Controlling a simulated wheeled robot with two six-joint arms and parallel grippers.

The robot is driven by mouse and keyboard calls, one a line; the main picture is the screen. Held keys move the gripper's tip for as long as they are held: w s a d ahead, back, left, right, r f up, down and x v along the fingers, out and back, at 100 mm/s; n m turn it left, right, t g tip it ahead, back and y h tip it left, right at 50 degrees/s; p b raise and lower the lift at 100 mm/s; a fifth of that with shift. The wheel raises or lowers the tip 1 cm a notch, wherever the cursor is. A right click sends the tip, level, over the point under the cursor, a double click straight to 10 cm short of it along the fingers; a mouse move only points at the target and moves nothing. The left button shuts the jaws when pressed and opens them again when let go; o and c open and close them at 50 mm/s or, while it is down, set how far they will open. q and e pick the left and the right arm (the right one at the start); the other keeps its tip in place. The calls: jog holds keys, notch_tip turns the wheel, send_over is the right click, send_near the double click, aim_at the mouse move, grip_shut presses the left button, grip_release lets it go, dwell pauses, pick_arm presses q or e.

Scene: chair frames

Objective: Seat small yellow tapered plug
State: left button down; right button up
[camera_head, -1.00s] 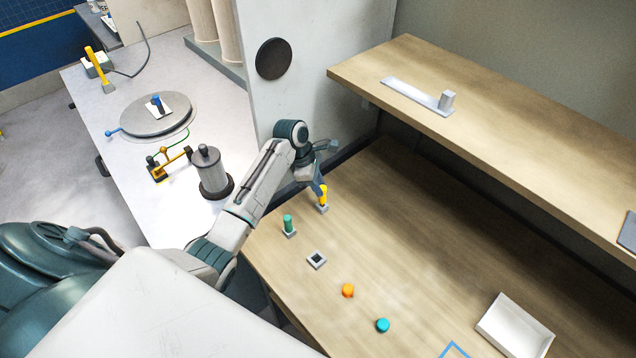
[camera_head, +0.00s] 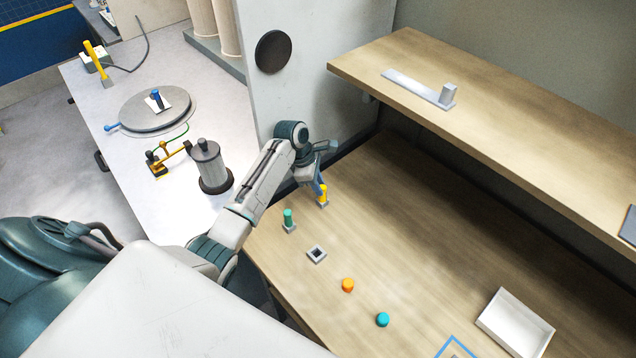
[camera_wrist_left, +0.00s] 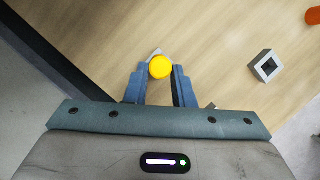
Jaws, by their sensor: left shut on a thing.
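The yellow plug (camera_head: 323,193) stands upright at a small grey square socket (camera_head: 324,205) near the back left of the wooden table. My left gripper (camera_head: 320,187) is shut on the plug from above. In the left wrist view the plug's round yellow top (camera_wrist_left: 160,67) shows between the blue fingertips, with a corner of the grey socket (camera_wrist_left: 155,53) behind it. The plug hides most of that socket, so I cannot tell how deep it sits. My right gripper is not in view.
A green plug (camera_head: 288,216) stands in a grey socket nearby. An open grey square socket (camera_head: 316,254) is empty. Orange (camera_head: 348,285) and teal (camera_head: 383,319) pieces lie farther right, then a white tray (camera_head: 497,328). A wooden shelf (camera_head: 500,105) overhangs the back.

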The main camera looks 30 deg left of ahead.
pick_arm(q)
jog(key=c, duration=1.1)
grip_release()
jog(key=shift+c, duration=0.2)
jog(key=b+v, duration=0.3)
jog(key=v, duration=0.7)
jog(key=shift+a+r, duration=0.2)
jog(key=shift+r, duration=0.15)
jog(key=shift+s+f, duration=0.1)
